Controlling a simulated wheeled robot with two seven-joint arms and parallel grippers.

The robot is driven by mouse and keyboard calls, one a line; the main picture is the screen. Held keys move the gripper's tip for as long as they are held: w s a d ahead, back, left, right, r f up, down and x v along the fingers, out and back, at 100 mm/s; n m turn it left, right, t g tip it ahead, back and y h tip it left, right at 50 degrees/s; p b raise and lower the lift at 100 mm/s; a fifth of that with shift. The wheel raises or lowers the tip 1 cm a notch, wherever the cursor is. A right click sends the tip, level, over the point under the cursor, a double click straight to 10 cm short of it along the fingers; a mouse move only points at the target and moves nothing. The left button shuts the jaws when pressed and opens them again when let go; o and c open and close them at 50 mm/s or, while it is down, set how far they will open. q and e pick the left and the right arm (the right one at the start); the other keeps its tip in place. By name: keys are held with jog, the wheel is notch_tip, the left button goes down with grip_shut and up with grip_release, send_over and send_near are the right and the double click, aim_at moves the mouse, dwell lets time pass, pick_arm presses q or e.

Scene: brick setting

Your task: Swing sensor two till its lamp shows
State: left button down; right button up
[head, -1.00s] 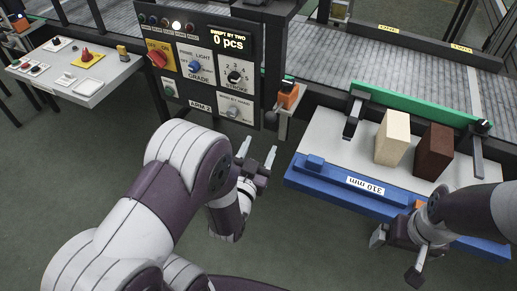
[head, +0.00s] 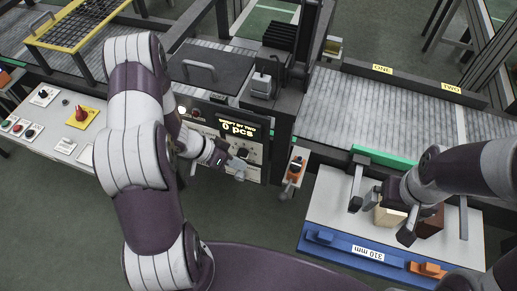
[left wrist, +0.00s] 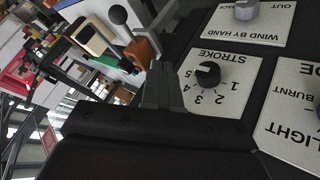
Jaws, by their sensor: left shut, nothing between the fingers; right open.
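Labels ONE (head: 382,69) and TWO (head: 453,87) sit on the conveyor's far rail; I cannot tell which device is sensor two, and I make out no lamp by TWO. An orange unit with a dark knob (head: 297,168) stands on a bracket right of the control panel (head: 222,130). An orange block with a ball-ended lever (left wrist: 140,52) shows in the left wrist view. My left gripper (head: 238,167) is shut and empty before the panel; its fingers (left wrist: 162,85) point toward the STROKE dial (left wrist: 208,73). My right gripper (head: 380,222) is open above the blocks.
A pale block (head: 388,217) and a dark brown block (head: 430,222) stand on a white table with a blue front edge (head: 335,244), partly hidden by my right gripper. A side desk (head: 40,140) with buttons is at the left. The conveyor (head: 350,100) runs behind.

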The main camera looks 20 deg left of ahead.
aim_at(291, 180)
pick_arm(q)
jog(key=s+d+f+g+p, duration=0.1)
jog(key=d+f+p, duration=0.1)
jog(key=d+f, duration=0.5)
jog(key=d, duration=0.3)
jog(key=shift+s+d+f+n+y, duration=0.15)
jog(key=shift+s+f+n+y, duration=0.15)
jog(key=shift+s+n, duration=0.1)
pick_arm(e)
jog(key=shift+s+d+r, duration=0.25)
jog(key=shift+d+r, duration=0.05)
jog(key=shift+r, duration=0.25)
jog(key=shift+s+d+r, duration=0.25)
jog(key=shift+d+r, duration=0.05)
jog(key=shift+r, duration=0.25)
